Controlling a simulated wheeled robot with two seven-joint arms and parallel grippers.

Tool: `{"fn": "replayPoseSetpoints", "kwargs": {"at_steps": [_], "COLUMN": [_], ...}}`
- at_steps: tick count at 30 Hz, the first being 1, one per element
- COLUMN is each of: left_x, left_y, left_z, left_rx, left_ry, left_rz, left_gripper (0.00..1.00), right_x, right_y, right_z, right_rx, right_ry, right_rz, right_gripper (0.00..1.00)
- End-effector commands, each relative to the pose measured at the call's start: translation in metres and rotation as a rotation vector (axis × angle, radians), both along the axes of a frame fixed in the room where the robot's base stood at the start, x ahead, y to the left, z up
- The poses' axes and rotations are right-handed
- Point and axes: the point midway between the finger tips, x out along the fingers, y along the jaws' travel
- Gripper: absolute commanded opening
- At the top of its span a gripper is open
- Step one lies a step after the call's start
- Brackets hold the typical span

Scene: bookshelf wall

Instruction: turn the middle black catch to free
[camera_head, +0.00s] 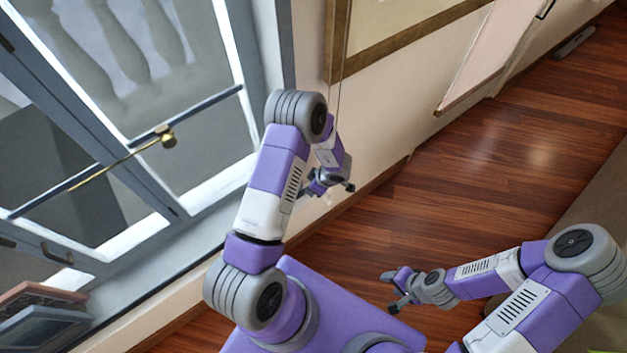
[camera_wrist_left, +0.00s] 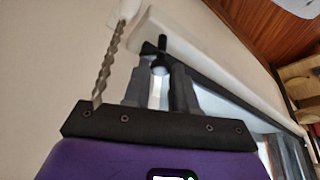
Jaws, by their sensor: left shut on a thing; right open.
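A small black catch (camera_wrist_left: 162,44) shows in the left wrist view, at the edge of a white board (camera_wrist_left: 205,70). My left gripper (camera_wrist_left: 165,75) is shut on it, with its fingertips hiding the lower part. In the head view my left gripper (camera_head: 330,187) is close to the pale wall, partly hidden by its own arm, and the catch cannot be made out there. No other black catch can be told apart. My right gripper (camera_head: 389,292) is open and empty, above the wooden floor.
A twisted metal rod (camera_wrist_left: 105,65) stands beside the left gripper in the left wrist view. Framed pictures (camera_head: 40,330) lean at lower left.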

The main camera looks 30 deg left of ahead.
Motion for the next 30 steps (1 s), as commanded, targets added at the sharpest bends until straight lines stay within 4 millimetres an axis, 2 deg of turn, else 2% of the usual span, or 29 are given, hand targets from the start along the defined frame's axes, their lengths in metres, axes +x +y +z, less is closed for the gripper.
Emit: {"fn": "replayPoseSetpoints", "kwargs": {"at_steps": [3, 10, 21, 30], "left_x": [-0.002, -0.004, -0.005, -0.006], "left_y": [0.000, 0.000, 0.002, 0.003], "left_z": [0.003, 0.001, -0.001, -0.001], "left_rx": [0.002, 0.002, 0.002, 0.002], "left_ry": [0.003, 0.002, 0.000, -0.001], "left_rz": [-0.114, -0.331, -0.647, -0.804], "left_gripper": [0.00, 0.00, 0.00, 0.00], "right_x": [0.000, 0.000, 0.000, 0.000], "right_y": [0.000, 0.000, 0.000, 0.000], "right_z": [0.013, 0.019, 0.009, 0.000], "right_rx": [0.000, 0.000, 0.000, 0.000], "right_ry": [0.000, 0.000, 0.000, 0.000], "right_rz": [0.000, 0.000, 0.000, 0.000], "right_gripper": [0.50, 0.50, 0.50, 0.50]}}
